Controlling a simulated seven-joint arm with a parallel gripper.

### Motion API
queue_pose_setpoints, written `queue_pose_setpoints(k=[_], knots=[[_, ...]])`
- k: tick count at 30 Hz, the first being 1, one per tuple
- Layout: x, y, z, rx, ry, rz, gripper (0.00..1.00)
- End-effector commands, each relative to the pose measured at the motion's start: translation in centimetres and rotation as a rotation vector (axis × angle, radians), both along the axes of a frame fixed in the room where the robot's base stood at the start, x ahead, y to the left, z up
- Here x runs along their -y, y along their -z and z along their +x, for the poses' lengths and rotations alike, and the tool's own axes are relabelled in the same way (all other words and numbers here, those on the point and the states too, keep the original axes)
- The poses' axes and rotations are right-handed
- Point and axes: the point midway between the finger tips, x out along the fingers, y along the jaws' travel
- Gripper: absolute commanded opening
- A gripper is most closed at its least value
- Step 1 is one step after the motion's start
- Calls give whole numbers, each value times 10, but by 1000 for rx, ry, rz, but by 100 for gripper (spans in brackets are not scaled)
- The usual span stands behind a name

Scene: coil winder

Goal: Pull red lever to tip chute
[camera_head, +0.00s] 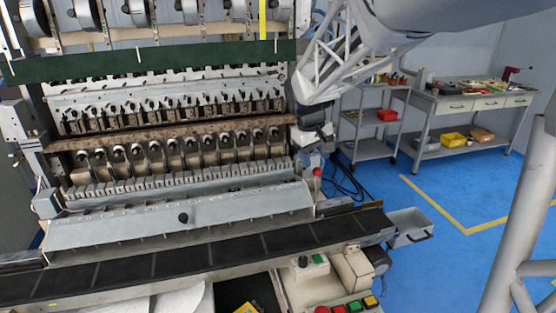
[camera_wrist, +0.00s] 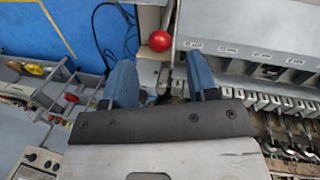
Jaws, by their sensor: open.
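The red lever's round red knob (camera_head: 317,172) stands at the right end of the long grey sloped chute (camera_head: 120,229). In the wrist view the red knob (camera_wrist: 159,41) lies beyond the fingertips, in line with the gap between them. My gripper (camera_head: 324,139) is open and empty, just above the knob in the head view. Its two blue fingers show in the wrist view (camera_wrist: 156,68), with no contact on the knob visible. The lever's stem is mostly hidden. The chute's edge is at the upper right of the wrist view (camera_wrist: 240,52).
A dark conveyor belt (camera_head: 210,253) runs in front of the chute to a grey bin (camera_head: 410,228). The coil winder (camera_head: 170,139) rises close on the left. The blue floor (camera_head: 430,205) on the right is open.

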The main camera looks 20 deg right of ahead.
Motion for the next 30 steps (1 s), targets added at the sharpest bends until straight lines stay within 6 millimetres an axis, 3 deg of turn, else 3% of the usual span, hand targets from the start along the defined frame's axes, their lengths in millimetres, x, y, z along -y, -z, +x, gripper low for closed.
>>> queue_pose_setpoints(k=[19,30], knots=[[12,63,2,-1,1,1,53],[14,74,3,0,0,0,53]])
